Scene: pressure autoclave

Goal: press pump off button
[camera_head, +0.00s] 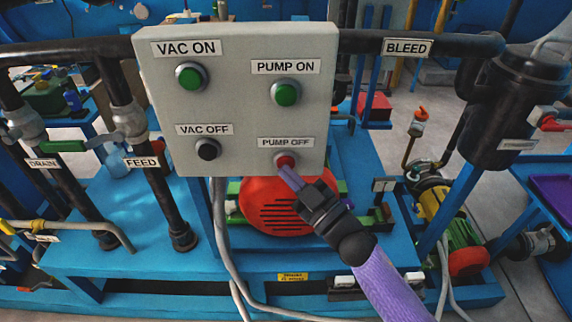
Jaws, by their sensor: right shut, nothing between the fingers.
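The pump off button (285,161) is a red button at the lower right of a grey control box (240,120), under a PUMP OFF label (286,143). My right gripper (287,173) is shut and empty, with its fingertips at the lower edge of the red button. I cannot tell whether they touch it or stop just short. The forearm comes in from the lower right in a purple sleeve. The other buttons are the green pump on button (286,94), the green vac on button (190,78) and the dark vac off button (207,150). My left gripper is not in view.
Behind and below the box stands a red motor (272,207) on a blue frame. Black pipes labelled DRAIN and FEED (143,162) run down at the left. A black bleed pipe (440,46) leads right to a black cylinder (507,90). A grey cable hangs below the box.

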